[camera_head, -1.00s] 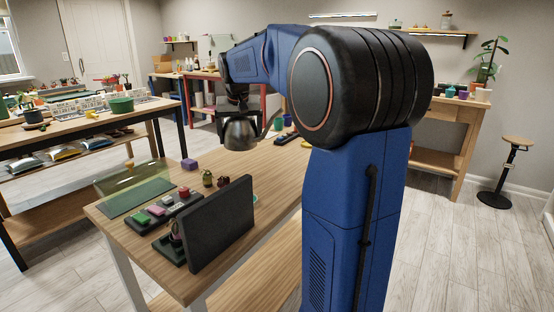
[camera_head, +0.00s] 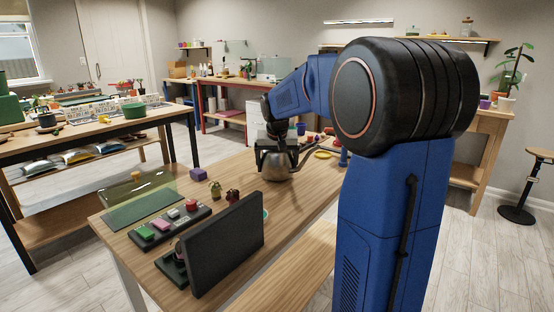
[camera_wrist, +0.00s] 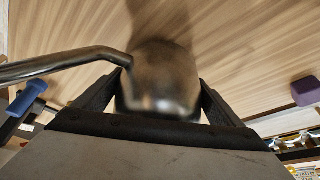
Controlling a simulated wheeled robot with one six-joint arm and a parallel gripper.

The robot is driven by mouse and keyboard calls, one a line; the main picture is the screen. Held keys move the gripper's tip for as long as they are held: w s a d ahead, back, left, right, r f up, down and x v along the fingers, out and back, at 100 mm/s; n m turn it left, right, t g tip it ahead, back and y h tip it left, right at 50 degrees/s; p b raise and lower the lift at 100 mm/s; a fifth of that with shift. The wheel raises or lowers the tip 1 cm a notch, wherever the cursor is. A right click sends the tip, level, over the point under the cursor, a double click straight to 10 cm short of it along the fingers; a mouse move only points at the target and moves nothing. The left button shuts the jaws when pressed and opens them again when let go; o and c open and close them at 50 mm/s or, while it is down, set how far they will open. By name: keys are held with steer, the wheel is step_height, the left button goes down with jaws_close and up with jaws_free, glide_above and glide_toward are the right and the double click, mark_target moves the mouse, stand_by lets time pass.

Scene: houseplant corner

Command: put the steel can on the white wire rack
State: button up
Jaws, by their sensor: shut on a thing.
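The steel can (camera_head: 277,172) is a rounded, shiny metal can with a long curved spout. My gripper (camera_head: 274,158) is shut on it over the wooden table (camera_head: 235,168). In the wrist view the can (camera_wrist: 160,78) sits between the two dark fingers of my gripper (camera_wrist: 158,100), with its spout reaching to the left. The can is low over the table; I cannot tell whether it touches the top. White rack-like frames (camera_head: 103,108) stand on the left table, too small to tell for sure that they are the white wire rack.
A purple block (camera_head: 198,174), two small dark figures, a button panel (camera_head: 168,224) and an upright dark panel (camera_head: 222,245) are on the near part of the table. A green pot (camera_head: 134,109) stands on the left table.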

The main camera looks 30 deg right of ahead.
steer(key=shift+f, duration=0.25)
steer(key=shift+f, duration=0.1)
steer(key=o, duration=1.8)
steer(key=shift+f, duration=0.1)
steer(key=shift+o, duration=0.2)
